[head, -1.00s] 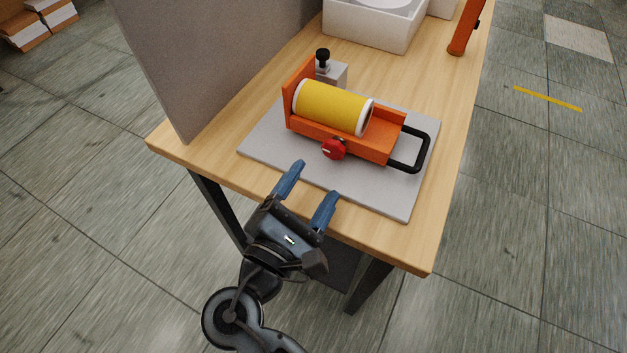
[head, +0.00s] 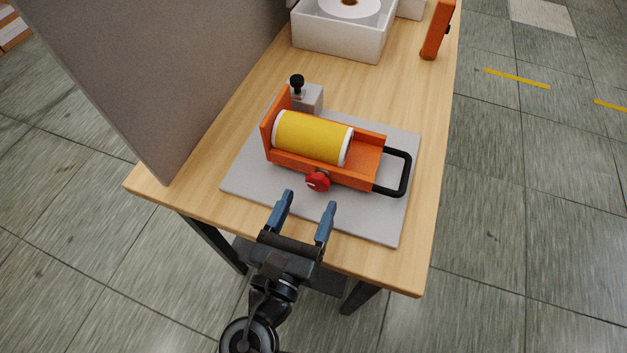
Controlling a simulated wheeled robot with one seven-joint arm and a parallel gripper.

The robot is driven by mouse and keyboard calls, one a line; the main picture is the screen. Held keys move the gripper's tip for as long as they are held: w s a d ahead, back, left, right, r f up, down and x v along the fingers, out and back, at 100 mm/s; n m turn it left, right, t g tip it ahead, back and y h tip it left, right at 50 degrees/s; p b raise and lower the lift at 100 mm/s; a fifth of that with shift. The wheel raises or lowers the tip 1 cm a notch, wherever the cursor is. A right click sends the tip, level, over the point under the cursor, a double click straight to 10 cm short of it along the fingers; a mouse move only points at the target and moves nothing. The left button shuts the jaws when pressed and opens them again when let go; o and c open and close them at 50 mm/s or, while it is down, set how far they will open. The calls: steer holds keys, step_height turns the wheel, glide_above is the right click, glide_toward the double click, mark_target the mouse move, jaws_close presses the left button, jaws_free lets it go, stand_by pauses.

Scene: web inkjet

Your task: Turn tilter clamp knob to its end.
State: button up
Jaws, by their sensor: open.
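The tilter is an orange cradle (head: 366,160) on a grey plate (head: 240,175) on the wooden table. A yellow roll (head: 311,137) with white ends lies in it. The red clamp knob (head: 318,181) sticks out of the cradle's near side. A black loop handle (head: 407,172) is at the cradle's right end. My gripper (head: 306,205) is open, its two blue fingers pointing towards the knob. The knob lies a little beyond the fingertips, and nothing is between the fingers.
A grey block with a black knob (head: 298,86) stands behind the cradle. A tall grey panel (head: 150,75) rises along the table's left side. A white box (head: 345,40) with a roll and an orange tool (head: 437,30) are at the back.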

mark_target(317, 186)
steer(key=shift+x, duration=2.15)
steer(key=shift+c, duration=0.2)
steer(key=c, duration=1)
steer(key=shift+m, duration=0.4)
steer(key=m+b, duration=0.1)
steer(key=m, duration=0.2)
steer(key=shift+f, duration=0.1)
steer(key=shift+m+b, duration=0.65)
steer(key=shift+m, duration=1.15)
